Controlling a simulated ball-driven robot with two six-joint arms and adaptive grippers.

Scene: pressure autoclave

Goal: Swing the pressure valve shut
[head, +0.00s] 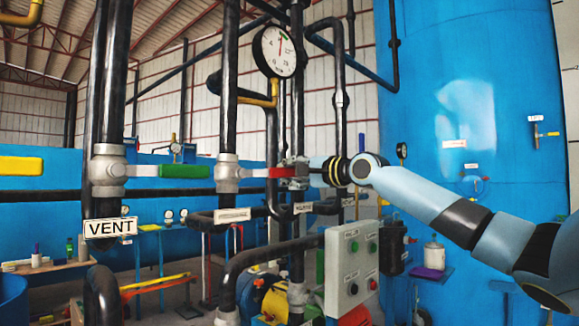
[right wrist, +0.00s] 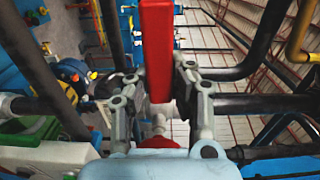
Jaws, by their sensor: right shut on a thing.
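The valve with the red handle (head: 279,172) sits on a vertical black pipe, with a pale metal body (head: 228,174). Its handle points right, level and across the pipe. My right gripper (head: 297,172) is shut on the outer end of this handle. In the right wrist view the red handle (right wrist: 156,50) runs up between the two fingers of the gripper (right wrist: 158,82). The label (head: 232,215) below this valve is too small to read. My left gripper is not in view.
A valve with a green handle (head: 184,171), also level, is at left above a VENT sign (head: 110,228). A yellow handle (head: 20,166) is at the far left. A round gauge (head: 278,51) hangs above. A grey control box (head: 352,262) stands below my right arm.

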